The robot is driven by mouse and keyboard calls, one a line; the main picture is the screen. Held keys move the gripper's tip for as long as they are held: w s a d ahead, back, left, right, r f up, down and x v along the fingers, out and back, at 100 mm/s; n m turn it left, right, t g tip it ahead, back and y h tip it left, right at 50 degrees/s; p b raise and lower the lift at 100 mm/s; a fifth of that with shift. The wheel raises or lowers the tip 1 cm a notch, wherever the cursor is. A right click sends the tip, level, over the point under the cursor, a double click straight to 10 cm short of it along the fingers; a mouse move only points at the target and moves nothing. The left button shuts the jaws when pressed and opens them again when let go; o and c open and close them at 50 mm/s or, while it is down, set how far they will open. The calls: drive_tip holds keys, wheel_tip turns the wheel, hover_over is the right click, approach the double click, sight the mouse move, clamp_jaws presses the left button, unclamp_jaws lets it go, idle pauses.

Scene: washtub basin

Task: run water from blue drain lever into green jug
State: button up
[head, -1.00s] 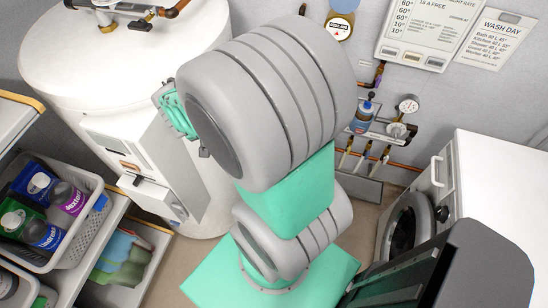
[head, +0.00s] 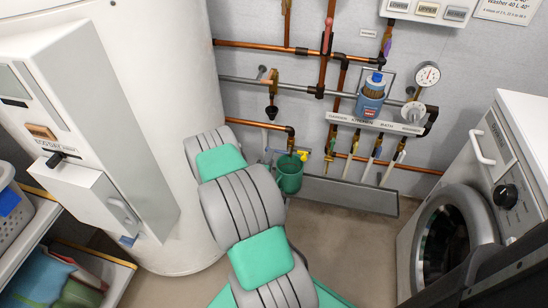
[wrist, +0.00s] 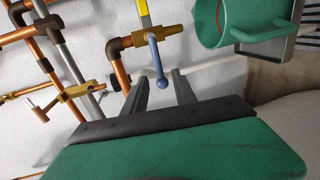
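The green jug (head: 289,174) hangs or stands below a dark pipe outlet by the back wall in the head view. It also shows in the wrist view (wrist: 212,24) at upper right, with its open mouth, its handle and a red line inside. The blue drain lever (wrist: 157,62) hangs from a brass valve in the wrist view, its round end pointing down. My gripper (wrist: 160,84) is open, and its two fingers appear on either side of the lever's end. I cannot tell whether they touch it. In the head view my arm hides most of the gripper.
A yellow handle (wrist: 144,12) sits just above the blue lever. Copper pipes (head: 262,45) run along the wall. The white tank (head: 110,60) stands left, the washing machine (head: 475,190) right. Several hose valves hang below a labelled rail (head: 360,122). The middle floor is clear.

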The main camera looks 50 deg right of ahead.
drive_tip(key=x, duration=0.5)
drive_tip(key=shift+w+d+f, duration=0.1)
drive_tip(key=shift+w+d, duration=0.05)
drive_tip(key=shift+d, duration=0.2)
clamp_jaws()
drive_tip(key=shift+a, duration=0.1)
idle(0.9)
